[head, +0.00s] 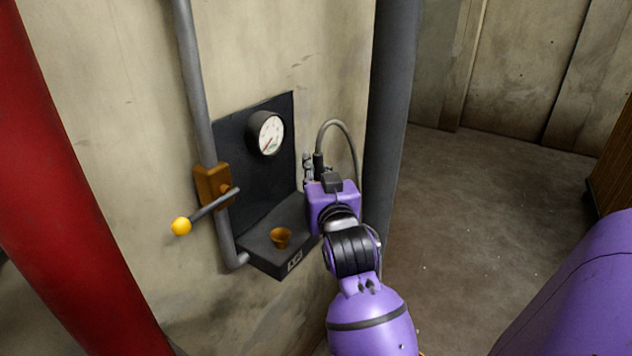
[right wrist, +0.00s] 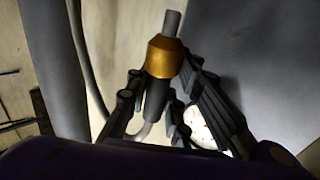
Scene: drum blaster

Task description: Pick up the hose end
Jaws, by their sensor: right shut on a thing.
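The hose end (right wrist: 165,57) has a brass collar, a grey tip and a dark sleeve. In the right wrist view it stands between the fingers of my right gripper (right wrist: 160,82), which are shut on it. In the head view my right gripper (head: 312,168) is at the right edge of the wall panel, and the hose end is mostly hidden by the gripper and my wrist. The grey hose (head: 344,126) arches up from the gripper and down behind my arm. My left gripper is in neither view.
A dark panel (head: 247,165) carries a round gauge (head: 266,133) and a shelf with a brass cup-shaped fitting (head: 281,237). A yellow-knobbed lever (head: 207,208) juts out left. A grey pipe (head: 392,110) stands right of the hose; a red column (head: 70,190) stands far left. Open floor lies right.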

